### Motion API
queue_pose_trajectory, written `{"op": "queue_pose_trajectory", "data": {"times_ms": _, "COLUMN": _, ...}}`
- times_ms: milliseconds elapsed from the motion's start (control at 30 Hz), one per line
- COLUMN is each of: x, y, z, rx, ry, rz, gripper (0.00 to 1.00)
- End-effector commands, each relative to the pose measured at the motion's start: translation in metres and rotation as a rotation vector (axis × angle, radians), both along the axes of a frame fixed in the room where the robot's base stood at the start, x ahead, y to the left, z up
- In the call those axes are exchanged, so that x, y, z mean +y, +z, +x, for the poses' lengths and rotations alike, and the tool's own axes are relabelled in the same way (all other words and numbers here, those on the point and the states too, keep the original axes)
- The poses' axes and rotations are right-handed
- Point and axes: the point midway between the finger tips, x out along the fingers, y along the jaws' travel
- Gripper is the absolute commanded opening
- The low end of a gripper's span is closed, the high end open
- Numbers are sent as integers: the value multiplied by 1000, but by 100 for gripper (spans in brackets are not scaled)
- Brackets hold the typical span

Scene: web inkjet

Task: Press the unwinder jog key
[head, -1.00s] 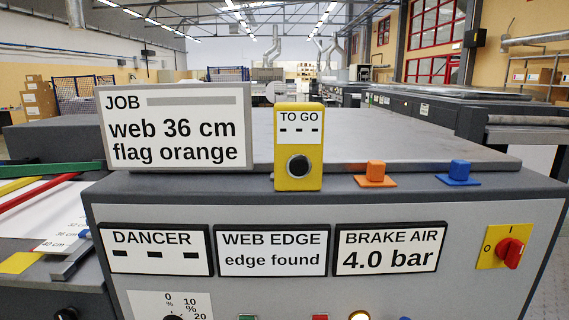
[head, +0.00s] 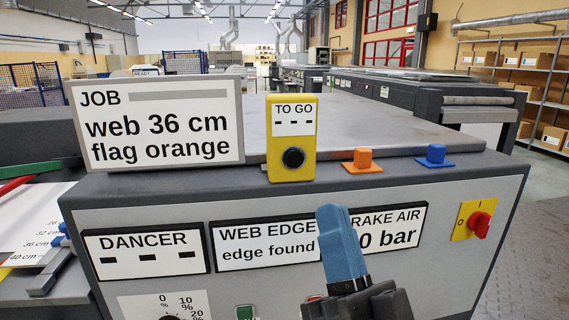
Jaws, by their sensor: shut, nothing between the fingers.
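My gripper (head: 332,212) is shut and empty, its blue fingers pointing up in front of the grey console panel (head: 420,268). It covers part of the BRAKE AIR display (head: 400,228) and the right end of the WEB EDGE display (head: 265,241). A green key (head: 245,312) shows at the bottom edge. A red key (head: 313,298) is mostly hidden beside my gripper. No key that I can read is labelled as the unwinder jog. A yellow box (head: 292,172) marked TO GO has a round black button (head: 293,158) and stands on the console top.
The JOB sign (head: 160,125) reads web 36 cm, flag orange. An orange block (head: 362,160) and a blue block (head: 436,156) sit on the top. A red rotary switch (head: 478,224) is at right. The DANCER display (head: 148,253) and a percent dial (head: 168,305) are at left.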

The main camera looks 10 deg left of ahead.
Motion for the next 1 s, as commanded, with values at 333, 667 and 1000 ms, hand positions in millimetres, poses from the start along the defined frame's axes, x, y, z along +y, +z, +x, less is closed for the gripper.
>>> {"op": "queue_pose_trajectory", "data": {"times_ms": 333, "x": 10, "y": 18, "z": 5, "rx": -28, "ry": 30, "rz": 32, "gripper": 0}}
{"op": "queue_pose_trajectory", "data": {"times_ms": 667, "x": 11, "y": 17, "z": 9, "rx": -28, "ry": 29, "rz": 30, "gripper": 0}}
{"op": "queue_pose_trajectory", "data": {"times_ms": 1000, "x": 22, "y": 17, "z": 47, "rx": -30, "ry": 29, "rz": 31, "gripper": 0}}
